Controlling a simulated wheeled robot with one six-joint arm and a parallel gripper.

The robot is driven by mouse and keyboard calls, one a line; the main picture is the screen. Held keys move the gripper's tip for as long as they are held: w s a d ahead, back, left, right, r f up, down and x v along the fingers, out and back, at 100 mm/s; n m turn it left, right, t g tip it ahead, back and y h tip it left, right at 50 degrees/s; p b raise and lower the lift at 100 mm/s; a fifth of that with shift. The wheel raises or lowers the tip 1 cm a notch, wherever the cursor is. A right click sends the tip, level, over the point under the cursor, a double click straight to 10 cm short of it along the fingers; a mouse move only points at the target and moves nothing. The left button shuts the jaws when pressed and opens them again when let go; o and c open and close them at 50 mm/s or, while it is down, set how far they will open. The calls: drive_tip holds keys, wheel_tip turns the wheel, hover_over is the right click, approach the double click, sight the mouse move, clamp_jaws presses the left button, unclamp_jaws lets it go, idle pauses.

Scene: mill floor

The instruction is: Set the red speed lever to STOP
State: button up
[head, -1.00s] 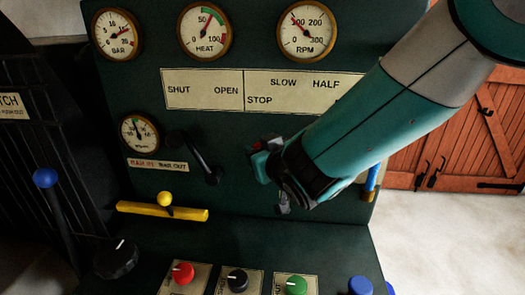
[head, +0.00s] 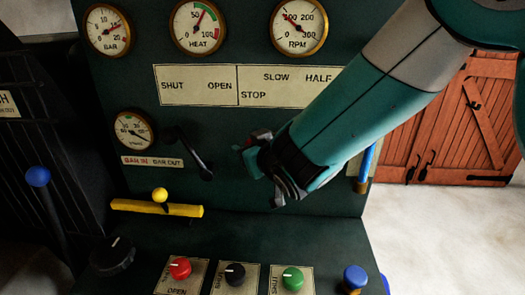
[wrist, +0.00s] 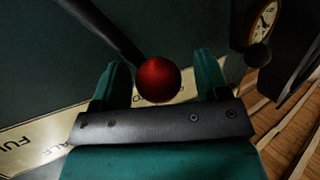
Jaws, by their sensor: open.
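The red ball knob of the speed lever (wrist: 158,79) shows in the wrist view, on a dark rod running to the upper left. My gripper (wrist: 160,72) is open, with one finger on each side of the knob and visible gaps between. In the head view my gripper (head: 258,172) is in front of the panel, below the speed plate (head: 290,104) marked STOP, SLOW and HALF. The gripper and arm hide most of the lever there, and the plate's right end. A small red patch shows at the gripper's upper edge.
A black lever (head: 190,153) hangs left of my gripper. A yellow-knobbed bar (head: 180,210) is lower left. Red (head: 180,267), black (head: 235,274) and green (head: 292,278) knobs sit on the ledge below. A blue handle (head: 364,168) is close on the right.

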drive_tip(key=b+v, duration=0.8)
drive_tip(key=v, duration=0.9)
drive_tip(key=shift+s+d, duration=0.1)
drive_tip(key=shift+s, duration=0.05)
drive_tip(key=s+d+f+m+g+h+p, duration=0.2)
drive_tip(key=s+d+f+g+p, duration=0.15)
drive_tip(key=d+g, duration=0.2)
drive_tip(key=s+d+n+g+p, duration=0.1)
drive_tip(key=s+d+g+p, duration=0.2)
drive_tip(key=s+g, duration=0.5)
drive_tip(key=s, duration=0.3)
drive_tip(key=shift+r+n, duration=0.3)
drive_tip(key=shift+r, duration=0.05)
